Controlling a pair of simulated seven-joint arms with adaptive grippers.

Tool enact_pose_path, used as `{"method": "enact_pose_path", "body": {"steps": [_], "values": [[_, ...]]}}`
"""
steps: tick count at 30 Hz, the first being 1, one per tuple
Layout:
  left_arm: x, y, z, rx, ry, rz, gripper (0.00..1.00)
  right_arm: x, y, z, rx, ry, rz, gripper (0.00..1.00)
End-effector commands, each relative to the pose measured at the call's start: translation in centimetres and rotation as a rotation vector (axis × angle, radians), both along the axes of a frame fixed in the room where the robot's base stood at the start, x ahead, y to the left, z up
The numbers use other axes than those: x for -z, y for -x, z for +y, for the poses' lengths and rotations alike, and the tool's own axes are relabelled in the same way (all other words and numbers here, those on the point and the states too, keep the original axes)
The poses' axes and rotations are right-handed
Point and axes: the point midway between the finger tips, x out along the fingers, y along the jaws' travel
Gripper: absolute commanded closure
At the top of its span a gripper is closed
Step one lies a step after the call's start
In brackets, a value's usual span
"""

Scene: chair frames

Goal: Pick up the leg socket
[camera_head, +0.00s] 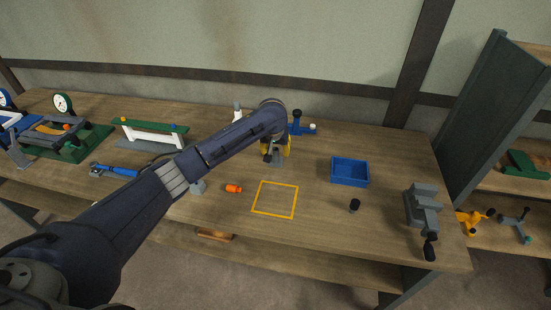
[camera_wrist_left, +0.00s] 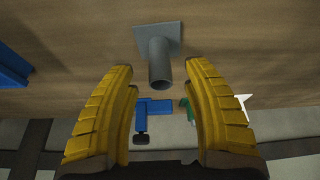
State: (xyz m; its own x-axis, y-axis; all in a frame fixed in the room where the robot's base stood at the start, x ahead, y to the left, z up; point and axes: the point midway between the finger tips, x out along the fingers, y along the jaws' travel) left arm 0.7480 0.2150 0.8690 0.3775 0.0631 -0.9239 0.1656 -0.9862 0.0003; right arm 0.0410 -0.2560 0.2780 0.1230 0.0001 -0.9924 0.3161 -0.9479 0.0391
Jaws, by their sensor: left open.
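The leg socket is a grey round tube on a square plate. In the left wrist view the leg socket (camera_wrist_left: 161,62) stands on the wooden table with the tube's open end facing the camera. My left gripper (camera_wrist_left: 160,70) is open, with a yellow finger on each side of the tube and gaps between, so it does not appear to touch it. In the head view my left gripper (camera_head: 287,147) is over the back middle of the table, partly hidden by my arm. A grey part of the socket (camera_head: 277,161) shows just below the fingers. My right gripper is not in view.
A blue bracket (camera_head: 298,124) stands just behind the gripper. A blue bin (camera_head: 350,172), a black cylinder (camera_head: 354,205) and a grey vise (camera_head: 424,210) are to the right. An orange piece (camera_head: 233,188) lies beside a yellow outlined square (camera_head: 258,210), which is empty.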

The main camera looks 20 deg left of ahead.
Motion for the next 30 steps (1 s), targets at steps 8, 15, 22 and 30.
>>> {"method": "enact_pose_path", "body": {"steps": [8, 15, 22, 30], "values": [[3.0, -1.1, 0.2, 0.0, 0.0, 0.002, 0.5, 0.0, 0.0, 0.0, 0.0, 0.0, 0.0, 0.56], [3.5, -1.4, 0.3, 0.001, -0.001, 0.0, 0.5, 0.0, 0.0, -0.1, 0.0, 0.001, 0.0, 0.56], [3.5, -1.4, 0.3, 0.0, 0.0, 0.0, 0.57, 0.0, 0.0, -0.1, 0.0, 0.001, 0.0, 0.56], [3.5, -1.4, 0.3, 0.0, 0.0, 0.0, 0.89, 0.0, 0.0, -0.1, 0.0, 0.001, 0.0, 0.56]]}}
